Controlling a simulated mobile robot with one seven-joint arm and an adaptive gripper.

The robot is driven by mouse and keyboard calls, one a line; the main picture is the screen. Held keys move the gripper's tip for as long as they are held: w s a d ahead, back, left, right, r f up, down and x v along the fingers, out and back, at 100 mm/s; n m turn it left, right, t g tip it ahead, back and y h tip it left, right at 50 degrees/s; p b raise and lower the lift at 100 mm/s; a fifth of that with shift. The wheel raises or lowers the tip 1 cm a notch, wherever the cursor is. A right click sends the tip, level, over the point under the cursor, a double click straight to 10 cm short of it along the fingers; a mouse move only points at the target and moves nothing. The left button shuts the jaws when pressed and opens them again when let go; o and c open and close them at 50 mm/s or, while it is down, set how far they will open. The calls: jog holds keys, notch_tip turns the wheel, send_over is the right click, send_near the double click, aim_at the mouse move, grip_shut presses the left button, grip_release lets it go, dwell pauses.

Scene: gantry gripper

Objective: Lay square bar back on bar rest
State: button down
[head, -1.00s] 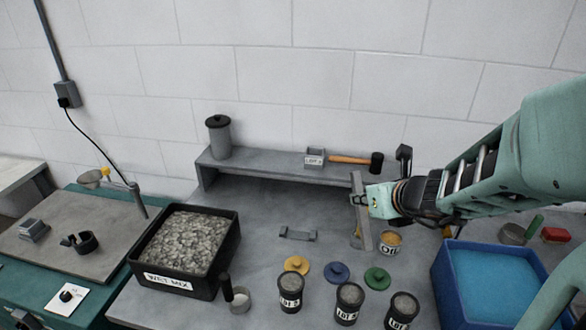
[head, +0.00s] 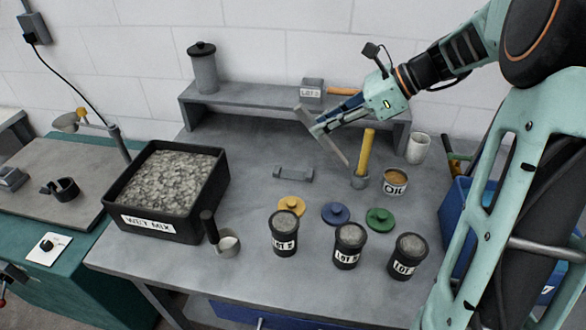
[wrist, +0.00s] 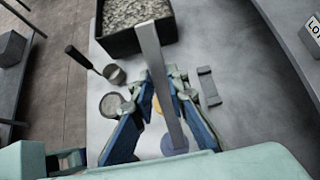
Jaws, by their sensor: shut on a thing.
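My gripper (head: 320,127) is shut on the grey square bar (head: 338,152) and holds it tilted above the bench, its lower end to the right in the head view. In the wrist view the bar (wrist: 150,45) runs between the blue fingers of my gripper (wrist: 165,95). The bar rest (head: 293,175), a low grey piece with two raised ends, is empty on the bench, below and left of the bar in the head view. The rest (wrist: 208,88) shows right of my fingers in the wrist view. The bar and the rest are apart.
A black WET MIX tray (head: 125,226) stands to the left. Yellow (head: 291,206), blue (head: 335,213) and green (head: 380,219) lids lie in front, with LOT cups (head: 284,243) nearer. A raised shelf (head: 250,107) is behind.

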jog(key=w+a+f+p, duration=0.1)
jog(key=w+a+f, duration=0.2)
jog(key=w+f, duration=0.3)
jog(key=w+a+f+p, duration=0.1)
jog(key=w+a+f, duration=0.2)
jog(key=w+f, duration=0.3)
jog(key=shift+a+f+p, duration=0.35)
jog(key=shift+f+p, duration=0.05)
jog(key=shift+f, duration=0.05)
jog(key=shift+f, duration=0.2)
jog(key=c, duration=2)
grip_release()
jog(key=shift+o, duration=0.5)
